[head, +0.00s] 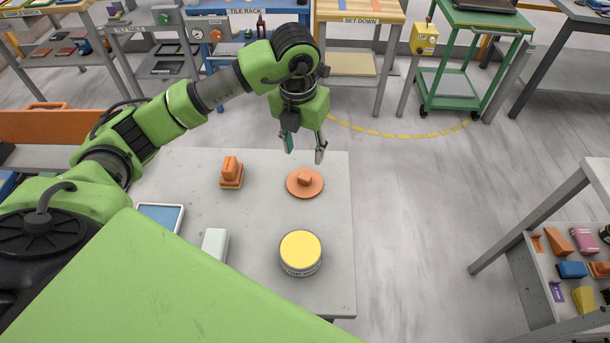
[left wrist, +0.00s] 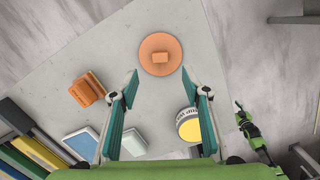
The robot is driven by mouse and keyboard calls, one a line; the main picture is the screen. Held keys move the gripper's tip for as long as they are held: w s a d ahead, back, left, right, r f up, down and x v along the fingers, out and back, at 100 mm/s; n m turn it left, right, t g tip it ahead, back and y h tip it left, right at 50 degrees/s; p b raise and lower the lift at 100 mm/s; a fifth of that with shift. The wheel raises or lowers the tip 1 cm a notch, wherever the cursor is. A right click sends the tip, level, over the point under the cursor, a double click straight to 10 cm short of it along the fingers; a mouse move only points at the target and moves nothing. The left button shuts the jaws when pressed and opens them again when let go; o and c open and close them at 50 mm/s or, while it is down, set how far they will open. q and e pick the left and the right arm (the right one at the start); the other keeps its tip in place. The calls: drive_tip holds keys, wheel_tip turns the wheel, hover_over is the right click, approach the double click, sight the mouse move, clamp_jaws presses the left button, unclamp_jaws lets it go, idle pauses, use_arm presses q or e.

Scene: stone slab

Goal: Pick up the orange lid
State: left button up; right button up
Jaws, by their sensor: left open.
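The orange lid (head: 293,186) is a flat round disc with a small block knob, lying on the grey stone slab (head: 265,215) near its far right corner. It also shows in the left wrist view (left wrist: 149,62), at top centre, just beyond the fingertips. My left gripper (head: 305,157) is open and empty, pointing down above the far side of the lid and apart from it. Its fingers (left wrist: 160,76) show spread in the left wrist view. My right gripper (left wrist: 239,106) seems to show small at the right of the left wrist view; its jaws are too small to read.
On the slab are an orange block with a handle (head: 232,183), a round tin with a yellow top (head: 300,247), a pale block (head: 214,246) and a blue-topped box (head: 161,217). A shelf (head: 530,262) with several small parts stands at the right. Workbenches line the back.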

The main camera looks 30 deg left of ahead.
use_arm(q)
hover_over(305, 177)
wheel_tip(305, 177, down, 4)
drive_tip(key=shift+f+p, duration=0.1)
drive_tip(key=shift+p, duration=0.2)
drive_tip(key=shift+a+f, duration=0.1)
drive_tip(key=shift+f, duration=0.15)
drive_tip(key=f+p, duration=0.2)
drive_tip(key=shift+s+f, duration=0.3)
drive_tip(key=shift+f, duration=0.05)
wheel_tip(305, 177, down, 2)
drive_tip(key=shift+w+f+p, duration=0.1)
drive_tip(key=shift+w+p, duration=0.05)
drive_tip(key=shift+p, duration=0.15)
drive_tip(key=shift+w+f, duration=0.1)
drive_tip(key=shift+f, duration=0.1)
use_arm(e)
drive_tip(key=r, duration=0.1)
drive_tip(key=w+r, duration=0.1)
drive_tip(key=a+r, duration=0.1)
drive_tip(key=shift+w+r, duration=0.15)
drive_tip(key=shift+r, duration=0.15)
use_arm(q)
drive_tip(key=c, duration=1)
use_arm(e)
drive_tip(key=shift+d, duration=0.2)
